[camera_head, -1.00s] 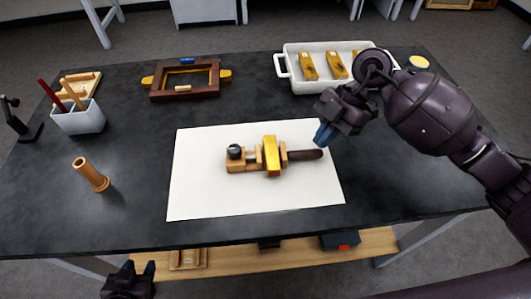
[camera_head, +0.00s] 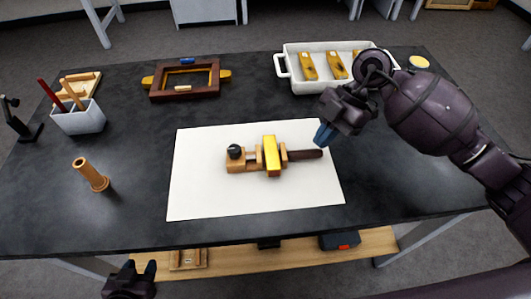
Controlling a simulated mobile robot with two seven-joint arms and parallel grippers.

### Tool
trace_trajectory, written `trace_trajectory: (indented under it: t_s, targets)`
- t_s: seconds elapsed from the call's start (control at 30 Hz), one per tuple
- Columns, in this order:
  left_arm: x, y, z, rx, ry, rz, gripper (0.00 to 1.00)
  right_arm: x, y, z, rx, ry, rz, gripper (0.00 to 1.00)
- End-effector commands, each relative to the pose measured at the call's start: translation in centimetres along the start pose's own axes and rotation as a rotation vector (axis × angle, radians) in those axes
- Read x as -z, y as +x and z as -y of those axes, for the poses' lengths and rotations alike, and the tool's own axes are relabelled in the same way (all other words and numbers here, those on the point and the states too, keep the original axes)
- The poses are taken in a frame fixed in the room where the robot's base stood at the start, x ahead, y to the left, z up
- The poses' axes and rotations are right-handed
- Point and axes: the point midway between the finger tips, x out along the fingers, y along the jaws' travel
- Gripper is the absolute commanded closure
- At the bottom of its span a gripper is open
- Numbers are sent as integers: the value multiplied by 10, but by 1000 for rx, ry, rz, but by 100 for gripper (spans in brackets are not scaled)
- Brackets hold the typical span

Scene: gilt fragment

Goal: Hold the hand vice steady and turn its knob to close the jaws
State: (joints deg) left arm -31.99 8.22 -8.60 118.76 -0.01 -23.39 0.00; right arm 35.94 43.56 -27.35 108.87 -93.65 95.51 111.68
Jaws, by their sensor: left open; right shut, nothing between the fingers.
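The hand vice (camera_head: 246,161) lies on a white sheet (camera_head: 205,195) in the middle of the table. It has a wooden body, a dark round knob (camera_head: 235,151) at its left end and a dark handle (camera_head: 305,154) at its right end. A gilt yellow piece (camera_head: 271,155) sits across the vice, near its middle. My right gripper (camera_head: 322,135) is shut and empty, just above and right of the handle's end; whether it touches the handle cannot be told. My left gripper (camera_head: 132,270) is open and empty, low in front of the table's front edge, far from the vice.
A white tray (camera_head: 283,66) with gilt pieces stands at the back right. A dark wooden frame (camera_head: 158,93) lies at the back. The black table (camera_head: 140,215) is clear around the sheet.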

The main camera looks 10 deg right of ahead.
Motion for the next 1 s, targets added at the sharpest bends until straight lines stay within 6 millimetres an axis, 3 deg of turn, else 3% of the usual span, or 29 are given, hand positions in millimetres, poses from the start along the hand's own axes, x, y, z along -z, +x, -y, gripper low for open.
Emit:
trace_trajectory:
  t_s: [1.0]
  targets:
    - [-6, -2, 2, 0, 7, 11, 57, -5, 7, 0, 1, 1, 0, 100]
